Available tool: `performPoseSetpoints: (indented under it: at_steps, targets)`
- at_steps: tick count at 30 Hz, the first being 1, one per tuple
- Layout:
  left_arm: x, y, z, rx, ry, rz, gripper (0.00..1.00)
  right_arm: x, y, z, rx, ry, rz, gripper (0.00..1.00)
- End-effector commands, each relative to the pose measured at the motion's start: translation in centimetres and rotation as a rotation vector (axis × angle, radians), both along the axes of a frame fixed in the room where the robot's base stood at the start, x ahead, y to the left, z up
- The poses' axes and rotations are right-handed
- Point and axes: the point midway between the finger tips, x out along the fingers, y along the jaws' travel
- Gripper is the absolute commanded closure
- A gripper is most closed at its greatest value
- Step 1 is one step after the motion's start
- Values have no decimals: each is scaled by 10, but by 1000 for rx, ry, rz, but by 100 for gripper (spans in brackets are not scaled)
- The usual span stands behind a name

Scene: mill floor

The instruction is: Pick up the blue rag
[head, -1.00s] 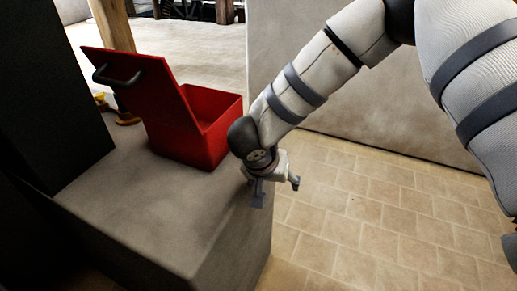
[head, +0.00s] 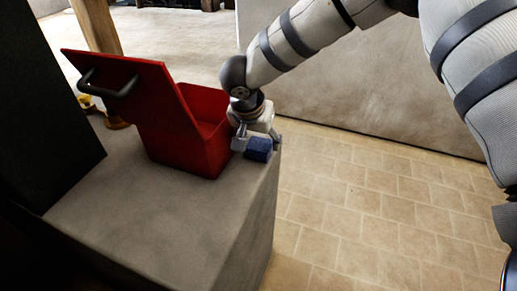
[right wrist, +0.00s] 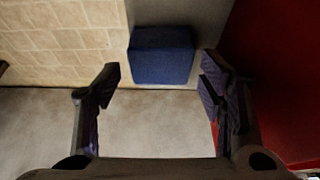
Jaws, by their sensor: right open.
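The blue rag (head: 258,149) is a small folded block on the grey ledge, near its right edge and beside the red box. It also shows in the right wrist view (right wrist: 161,54), at top centre, beyond the fingertips. My right gripper (head: 255,142) is just above and beside the rag in the head view. In the right wrist view, the right gripper (right wrist: 160,82) is open, its fingers spread to either side of the rag's line, with nothing between them. Whether a finger touches the rag cannot be told. My left gripper is not in view.
The open red box (head: 197,150), with its lid (head: 117,88) raised, stands close to the left of the right gripper. The grey ledge (head: 165,220) is bare in front. Its right side drops to a tiled floor (head: 370,200). A dark panel stands at left.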

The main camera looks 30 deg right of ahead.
Motion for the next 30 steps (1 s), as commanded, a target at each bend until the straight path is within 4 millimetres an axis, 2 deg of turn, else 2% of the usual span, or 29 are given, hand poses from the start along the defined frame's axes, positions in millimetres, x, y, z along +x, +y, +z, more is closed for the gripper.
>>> performPoseSetpoints:
  at_steps: [1, 4, 12, 17, 26, 30]
  targets:
    - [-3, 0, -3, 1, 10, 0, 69, 3, -4, -13, -2, 8, -3, 37]
    - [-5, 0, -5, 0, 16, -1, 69, 7, -8, -26, 0, 6, -2, 37]
    - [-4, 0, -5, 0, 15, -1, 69, 10, -9, -28, -1, 1, 0, 37]
    - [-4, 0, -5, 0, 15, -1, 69, 9, -9, -28, -1, 1, 0, 73]
    - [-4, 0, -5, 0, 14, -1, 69, 9, -9, -27, -1, 1, 0, 75]
    - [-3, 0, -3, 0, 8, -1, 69, 11, -9, -13, 0, -3, 0, 75]
